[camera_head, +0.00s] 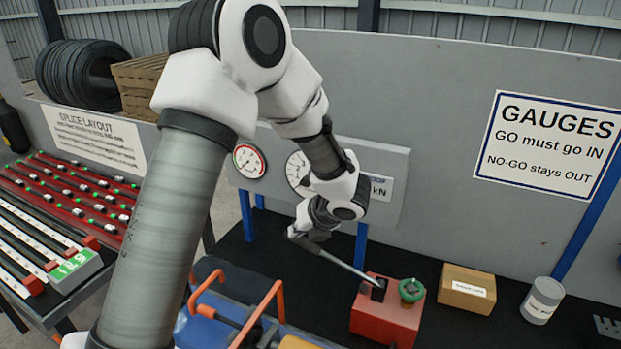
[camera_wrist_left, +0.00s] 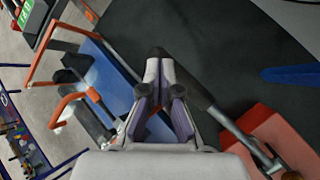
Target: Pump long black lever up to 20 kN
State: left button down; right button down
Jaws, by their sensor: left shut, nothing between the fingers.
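The lever (camera_head: 347,268) slants up and left from the red pump box (camera_head: 386,318). In the wrist view, the lever (camera_wrist_left: 205,98) has a long black grip and a grey rod that runs down to the red box (camera_wrist_left: 285,135). My left gripper (camera_head: 300,237) is at the lever's upper end. In the wrist view, my left gripper (camera_wrist_left: 160,72) is shut and empty, with its fingertips beside the black grip; whether they touch it I cannot tell. One dial gauge (camera_head: 249,161) shows; a second dial (camera_head: 298,170) beside the kN label (camera_head: 381,187) is partly hidden by my arm.
A green knob (camera_head: 411,290) sits on the pump box. A blue rig with orange handles (camera_head: 262,308) lies left of the pump. Blue posts (camera_head: 360,245) stand behind.

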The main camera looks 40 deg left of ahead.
pick_arm(q)
jog(key=shift+f, duration=0.1)
jog(key=shift+s+a+f+b, duration=0.25)
jog(key=shift+f+b, duration=0.3)
jog(key=shift+f, duration=0.15)
